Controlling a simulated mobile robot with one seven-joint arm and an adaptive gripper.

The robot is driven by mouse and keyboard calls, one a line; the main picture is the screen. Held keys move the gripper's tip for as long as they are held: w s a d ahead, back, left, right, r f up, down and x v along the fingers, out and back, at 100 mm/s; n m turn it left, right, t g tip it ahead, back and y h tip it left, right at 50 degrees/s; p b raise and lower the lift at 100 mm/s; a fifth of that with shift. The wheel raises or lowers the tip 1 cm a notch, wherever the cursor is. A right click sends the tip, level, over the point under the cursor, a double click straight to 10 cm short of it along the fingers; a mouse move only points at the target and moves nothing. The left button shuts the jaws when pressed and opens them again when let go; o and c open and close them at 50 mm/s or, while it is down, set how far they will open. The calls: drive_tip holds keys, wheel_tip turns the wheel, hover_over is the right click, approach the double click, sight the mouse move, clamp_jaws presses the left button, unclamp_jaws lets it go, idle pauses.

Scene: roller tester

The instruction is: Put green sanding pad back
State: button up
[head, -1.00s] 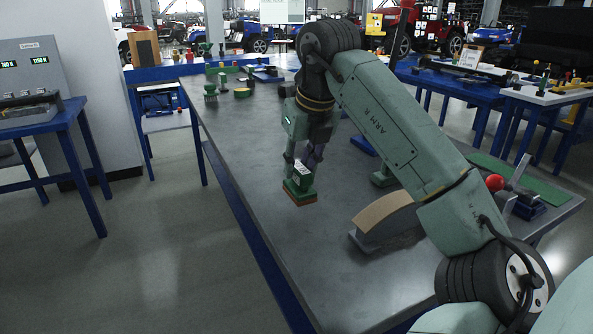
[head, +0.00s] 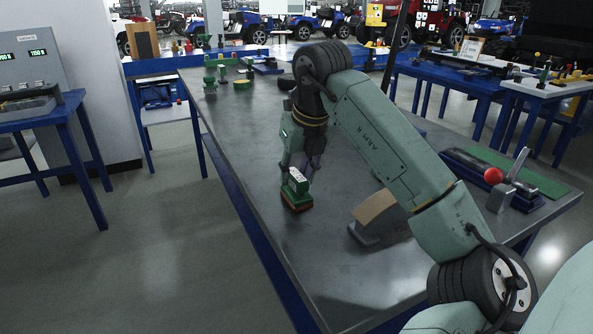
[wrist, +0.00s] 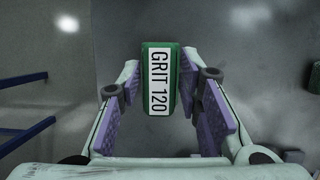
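The green sanding pad (head: 297,190) is a small green block with a white label and a reddish-brown underside. In the wrist view the sanding pad (wrist: 171,112) shows its label, "GRIT 120". My gripper (head: 302,168) points down over the left part of the grey table.
A curved tan-topped grey block (head: 376,212) stands right of the pad. A lever device with a red ball (head: 493,175) and a green mat (head: 535,178) are at the right. Green items (head: 210,80) stand at the far end. The table (head: 290,250) is clear in front.

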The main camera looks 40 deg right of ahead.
drive_tip(key=shift+o, duration=1.1)
drive_tip(key=shift+r, duration=0.25)
drive_tip(key=v, duration=1.1)
drive_tip(key=shift+s+r+b, duration=0.15)
drive_tip(key=shift+r+b, duration=0.2)
drive_tip(key=shift+r, duration=0.05)
drive_tip(key=shift+a, duration=0.15)
